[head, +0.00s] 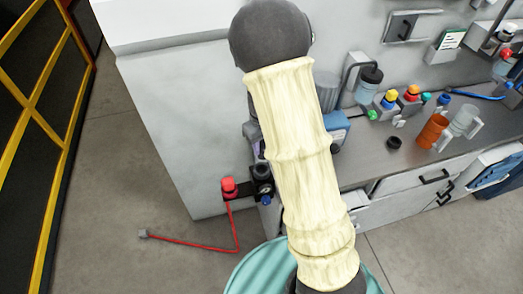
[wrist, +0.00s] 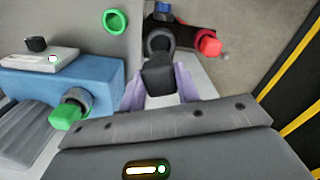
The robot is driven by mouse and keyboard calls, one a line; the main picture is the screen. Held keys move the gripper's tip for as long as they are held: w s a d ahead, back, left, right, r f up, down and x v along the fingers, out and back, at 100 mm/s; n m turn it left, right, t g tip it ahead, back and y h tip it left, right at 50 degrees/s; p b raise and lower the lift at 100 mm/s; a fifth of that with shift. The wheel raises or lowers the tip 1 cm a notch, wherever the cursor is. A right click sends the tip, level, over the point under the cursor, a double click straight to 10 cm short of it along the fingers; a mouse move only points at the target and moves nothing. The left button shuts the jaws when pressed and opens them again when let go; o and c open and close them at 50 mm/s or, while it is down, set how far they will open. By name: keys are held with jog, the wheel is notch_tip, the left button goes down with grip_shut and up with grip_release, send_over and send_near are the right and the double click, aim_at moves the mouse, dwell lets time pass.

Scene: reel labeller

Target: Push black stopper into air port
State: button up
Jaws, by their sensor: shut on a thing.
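My gripper (wrist: 160,86) is shut on the black stopper (wrist: 159,72), with a pale purple finger on each side of it. The stopper points toward the round black air port (wrist: 160,41) just beyond it in the wrist view. Their outlines meet there, and I cannot tell whether they touch. In the head view the air port (head: 262,172) sits on a dark bracket at the cabinet's side, with a red fitting (head: 229,187) at its left. My arm covers most of the gripper and the stopper in that view.
A red cord (head: 190,244) runs down from the red fitting to the floor. A blue box (wrist: 95,82) and a green-capped knob (wrist: 68,115) lie left of my gripper. The bench (head: 375,165) carries coloured knobs and an orange mug (head: 432,131).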

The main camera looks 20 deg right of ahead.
aim_at(262, 164)
dwell(0.6)
jog(key=shift+w+a+f+b, duration=0.1)
jog(key=shift+w+f+b, duration=0.05)
jog(key=shift+f+b, duration=1.1)
jog(key=shift+f, duration=0.3)
jog(key=shift+f+b, duration=2.25)
jog(key=shift+f, duration=0.9)
jog(key=shift+f, duration=0.45)
dwell(1.0)
jog(key=o, duration=1.1)
jog(key=shift+o, duration=0.2)
notch_tip(262, 164, up, 17)
jog(key=shift+r+b, duration=0.2)
jog(key=shift+b, duration=0.6)
